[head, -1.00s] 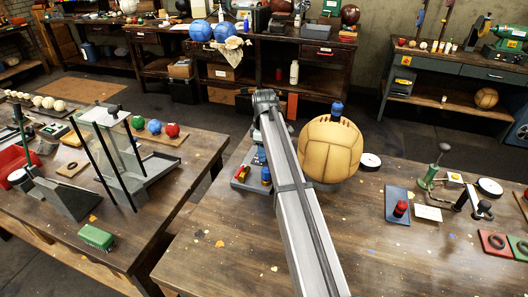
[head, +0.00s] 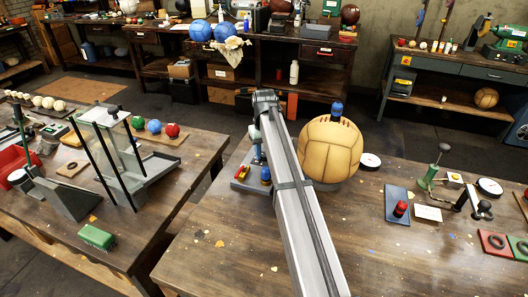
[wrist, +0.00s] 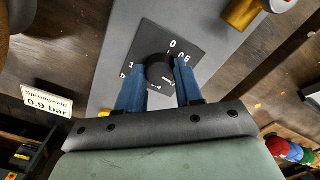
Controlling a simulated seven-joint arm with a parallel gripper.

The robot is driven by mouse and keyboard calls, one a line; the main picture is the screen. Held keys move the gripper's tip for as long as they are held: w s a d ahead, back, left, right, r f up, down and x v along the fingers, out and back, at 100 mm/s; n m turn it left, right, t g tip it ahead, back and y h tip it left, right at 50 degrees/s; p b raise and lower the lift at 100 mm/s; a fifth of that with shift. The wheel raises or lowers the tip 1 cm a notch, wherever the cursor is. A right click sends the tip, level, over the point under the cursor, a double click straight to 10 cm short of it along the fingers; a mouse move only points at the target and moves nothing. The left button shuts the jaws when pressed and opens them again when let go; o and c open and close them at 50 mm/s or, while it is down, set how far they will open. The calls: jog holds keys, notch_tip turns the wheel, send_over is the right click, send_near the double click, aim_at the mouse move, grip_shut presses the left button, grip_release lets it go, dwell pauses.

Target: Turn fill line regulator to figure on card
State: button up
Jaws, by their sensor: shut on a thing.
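In the wrist view the fill line regulator is a round black knob (wrist: 160,70) on a dark square dial plate (wrist: 178,44) with white figures 0, 0.5 and 1. My gripper (wrist: 161,84) has its two blue fingers shut on the knob, one on each side. The fingers cover part of the dial, and I cannot make out where the knob's pointer stands. A white card (wrist: 47,103) to the left reads "Sprungwold 0.9 bar". In the head view my arm hides much of the regulator's grey base plate (head: 240,184).
In the head view a large tan leather ball (head: 330,150) is just right of my arm. Bare bench top (head: 390,260) lies at the front right.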

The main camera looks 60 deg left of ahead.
aim_at(264, 154)
jog(key=m, duration=0.5)
jog(key=shift+m, duration=0.3)
jog(key=m, duration=0.4)
jog(key=shift+m, duration=0.3)
jog(key=m, duration=0.5)
jog(key=shift+m, duration=2.7)
jog(key=o, duration=1)
jog(key=shift+o, duration=0.2)
jog(key=shift+r, duration=0.1)
notch_tip(264, 154, up, 14)
jog(key=shift+f, duration=0.2)
